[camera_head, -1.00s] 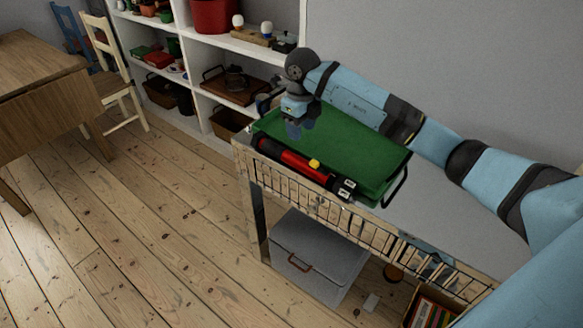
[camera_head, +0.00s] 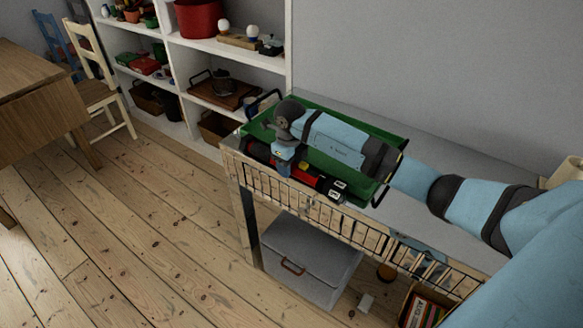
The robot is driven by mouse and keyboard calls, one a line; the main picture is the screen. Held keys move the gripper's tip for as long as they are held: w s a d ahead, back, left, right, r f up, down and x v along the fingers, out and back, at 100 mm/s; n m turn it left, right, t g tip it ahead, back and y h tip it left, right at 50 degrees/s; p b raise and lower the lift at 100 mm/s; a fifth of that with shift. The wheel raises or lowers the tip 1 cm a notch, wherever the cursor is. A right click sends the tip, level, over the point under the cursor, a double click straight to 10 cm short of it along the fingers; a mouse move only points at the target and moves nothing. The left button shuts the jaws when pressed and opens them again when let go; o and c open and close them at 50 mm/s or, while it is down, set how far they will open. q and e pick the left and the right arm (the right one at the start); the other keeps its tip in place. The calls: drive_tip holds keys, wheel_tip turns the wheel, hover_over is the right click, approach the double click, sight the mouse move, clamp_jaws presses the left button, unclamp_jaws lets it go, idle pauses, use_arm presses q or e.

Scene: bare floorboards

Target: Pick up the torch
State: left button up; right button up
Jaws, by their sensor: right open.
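The torch (camera_head: 310,177) is red and black with a yellow switch. My right arm covers much of the tray. My left gripper is not in view.
The bench (camera_head: 420,215) has a slatted front rail. A grey box (camera_head: 310,260) stands below it. A white shelf unit (camera_head: 235,58) with pots and trays stands behind to the left. A wooden table (camera_head: 35,95) and chairs (camera_head: 100,85) are at far left. Floorboards at lower left are clear.

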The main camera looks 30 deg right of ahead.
drive_tip(key=shift+r, duration=0.1)
drive_tip(key=c, duration=0.8)
drive_tip(key=shift+r, duration=0.1)
